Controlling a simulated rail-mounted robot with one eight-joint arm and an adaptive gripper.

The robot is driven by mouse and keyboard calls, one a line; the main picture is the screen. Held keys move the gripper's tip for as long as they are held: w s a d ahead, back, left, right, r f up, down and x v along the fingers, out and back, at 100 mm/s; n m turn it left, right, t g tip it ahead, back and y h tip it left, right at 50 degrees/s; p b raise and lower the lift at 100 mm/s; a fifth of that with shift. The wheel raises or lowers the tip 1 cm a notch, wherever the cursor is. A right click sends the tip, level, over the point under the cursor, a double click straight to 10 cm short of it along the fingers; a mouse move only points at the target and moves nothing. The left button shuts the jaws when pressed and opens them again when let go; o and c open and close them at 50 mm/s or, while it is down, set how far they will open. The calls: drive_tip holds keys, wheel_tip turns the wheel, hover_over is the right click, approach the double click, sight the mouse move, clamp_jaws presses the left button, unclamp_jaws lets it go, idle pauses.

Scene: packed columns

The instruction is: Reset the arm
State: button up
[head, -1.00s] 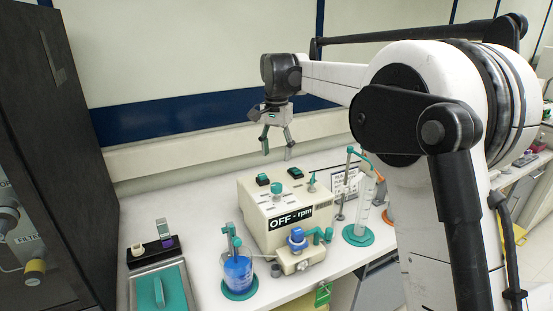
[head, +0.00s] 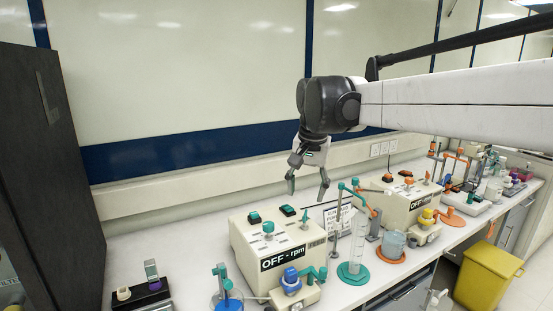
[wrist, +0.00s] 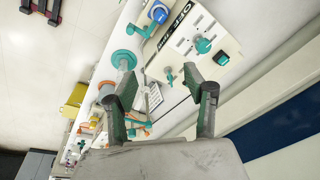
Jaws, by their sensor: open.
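My gripper (head: 308,192) is open, with nothing between its fingers. In the head view it hangs from my raised arm, fingers down, above the bench and in front of the wall. The wrist view shows my gripper (wrist: 160,80) with its two fingers apart. Beyond it the bench lies tilted, with a cream pump box (wrist: 195,35) marked OFF. That pump box (head: 270,255) with green buttons stands below my gripper in the head view, clear of it.
A second pump box (head: 410,205) with orange knobs stands to the right. A graduated cylinder (head: 355,245) on a green base stands between them. A dark cabinet (head: 50,150) is at the left and a yellow bin (head: 487,277) on the floor. The space around my gripper is free.

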drive_tip(key=s+d+f+n+t, duration=0.1)
drive_tip(key=s+d, duration=0.3)
drive_tip(key=s, duration=0.4)
drive_tip(key=s+d+f+n+t, duration=0.1)
drive_tip(key=s+d, duration=0.3)
drive_tip(key=s, duration=0.3)
drive_tip(key=s+d+f+n+t, duration=0.1)
drive_tip(key=s+d+f, duration=0.3)
drive_tip(key=s+f, duration=0.5)
drive_tip(key=s+t, duration=0.1)
drive_tip(key=s, duration=0.3)
drive_tip(key=shift+s+d+f+t, duration=0.15)
drive_tip(key=shift+d+t, duration=0.2)
drive_tip(key=shift+t, duration=0.05)
